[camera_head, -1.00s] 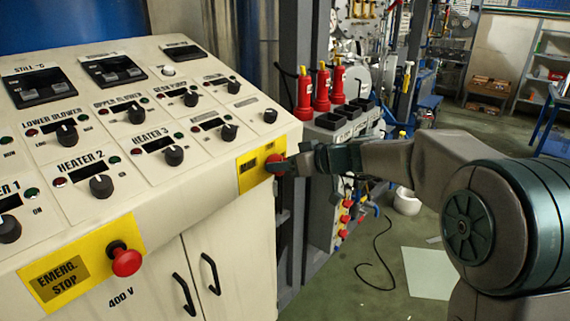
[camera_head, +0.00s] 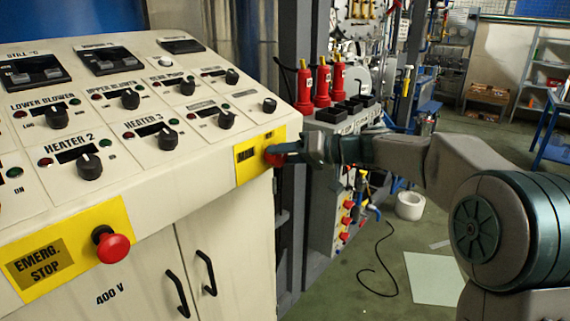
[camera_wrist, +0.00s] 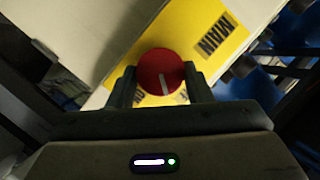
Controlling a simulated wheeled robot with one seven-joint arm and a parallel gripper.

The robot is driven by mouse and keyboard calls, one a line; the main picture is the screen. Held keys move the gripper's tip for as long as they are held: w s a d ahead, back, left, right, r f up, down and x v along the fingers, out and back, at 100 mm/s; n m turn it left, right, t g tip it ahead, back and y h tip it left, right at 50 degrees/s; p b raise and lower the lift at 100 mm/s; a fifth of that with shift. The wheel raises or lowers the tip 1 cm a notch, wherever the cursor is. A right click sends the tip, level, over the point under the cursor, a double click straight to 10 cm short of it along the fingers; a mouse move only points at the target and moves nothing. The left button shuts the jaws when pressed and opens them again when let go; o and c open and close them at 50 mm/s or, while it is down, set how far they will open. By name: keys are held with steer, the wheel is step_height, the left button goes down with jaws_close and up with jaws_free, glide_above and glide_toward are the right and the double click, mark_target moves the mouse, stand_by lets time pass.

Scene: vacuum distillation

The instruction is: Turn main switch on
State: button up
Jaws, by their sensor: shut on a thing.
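The main switch is a round red knob (camera_head: 274,156) on a yellow plate (camera_head: 246,165) at the right end of the cream control panel. In the wrist view the red knob (camera_wrist: 161,72) has a white pointer line, which points down and slightly right in the picture, and the yellow plate (camera_wrist: 215,22) reads MAIN. My gripper (camera_head: 290,153) reaches the knob from the right. In the wrist view my gripper's fingers (camera_wrist: 161,86) stand on either side of the knob and are shut on it. Part of the lower lettering on the plate is hidden by the knob and fingers.
A red emergency stop button (camera_head: 113,246) sticks out on the panel's front left. Black heater and blower knobs (camera_head: 90,166) cover the sloped top. Red cylinders (camera_head: 322,84) stand behind my gripper. A black cable (camera_head: 384,262) lies on the open floor at right.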

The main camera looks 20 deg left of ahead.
steer(key=m+y+b, duration=0.1)
steer(key=m, duration=0.1)
steer(key=m+g+y+b, duration=0.1)
steer(key=m, duration=0.1)
steer(key=shift+w+f+b, duration=0.1)
steer(key=shift+f+b, duration=0.2)
steer(key=shift+f, duration=0.1)
steer(key=m+y+b, duration=0.1)
steer(key=m+y, duration=0.1)
steer(key=m, duration=0.3)
steer(key=shift+f+m+b, duration=0.1)
steer(key=shift+m+b, duration=0.2)
steer(key=shift+b, duration=0.1)
steer(key=o, duration=1)
steer(key=shift+d, duration=0.1)
steer(key=d, duration=0.4)
steer(key=d+f, duration=0.1)
steer(key=d, duration=0.8)
steer(key=shift+d+f, duration=0.3)
